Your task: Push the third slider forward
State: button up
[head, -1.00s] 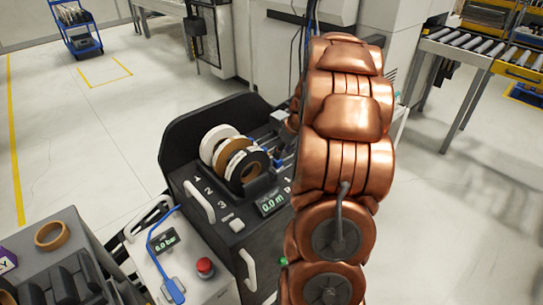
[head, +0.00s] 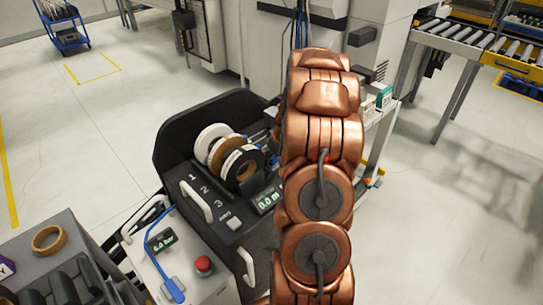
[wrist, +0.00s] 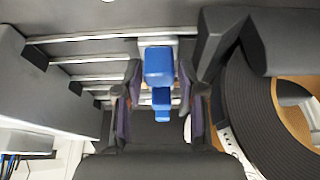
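In the wrist view, a blue slider knob (wrist: 159,66) shows between the two dark fingers of my gripper (wrist: 161,82). A smaller blue piece (wrist: 161,100) shows just below it in the picture. My fingers are apart, with a gap on both sides of the blue knob. I cannot tell which numbered slider this is. In the head view, the black machine (head: 228,222) has the numbers 1, 2 and 3 on its top. My copper arm hides my gripper and much of the slider area there.
Upright tape reels (head: 229,155) stand on the machine; a dark reel (wrist: 270,110) is close to the right finger in the wrist view. Metal rails (wrist: 90,77) lie to the left. A red button (head: 204,264) and tan tape roll (head: 49,239) are at lower left.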

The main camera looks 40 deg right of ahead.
jog(key=shift+f, duration=0.1)
jog(key=shift+c, duration=0.2)
grip_shut()
dwell(0.4)
